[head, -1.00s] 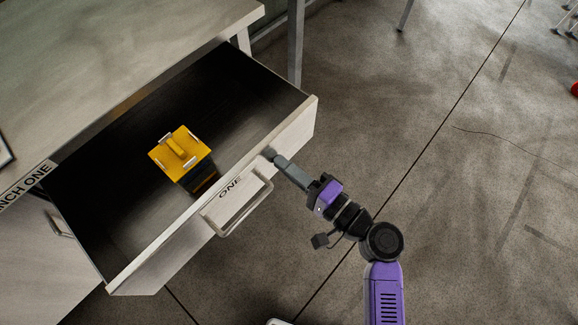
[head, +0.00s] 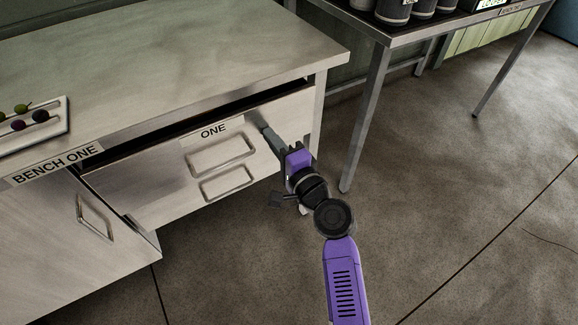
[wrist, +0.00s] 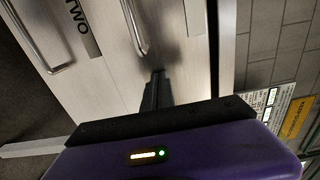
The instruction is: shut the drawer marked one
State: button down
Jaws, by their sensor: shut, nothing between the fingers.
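The drawer marked ONE (head: 165,172) is the upper drawer of the bench, with a pale front and a metal loop handle (head: 222,153). A narrow dark gap shows above its front, so it stands slightly open. Its inside is hidden. My gripper (head: 265,131) is shut and empty, with its fingertips at the right part of the drawer front, right of the handle. In the wrist view, the finger tips (wrist: 157,76) meet the pale front or stand very close to it, beside a handle (wrist: 136,28).
A lower drawer with its own handle (head: 228,182) sits below; the wrist view shows a label TWO (wrist: 77,32). A tray (head: 62,128) with small round fruits lies on the bench top (head: 180,60). A metal table (head: 425,30) stands at right. Floor to the right is clear.

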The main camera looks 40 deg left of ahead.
aim_at(262, 126)
jog(key=b+x, duration=0.1)
jog(key=x, duration=0.3)
jog(key=shift+a+f+b, duration=0.1)
jog(key=shift+a+b, duration=0.1)
jog(key=shift+b, duration=0.15)
jog(key=shift+w+a+r, duration=0.15)
jog(key=shift+r, duration=0.1)
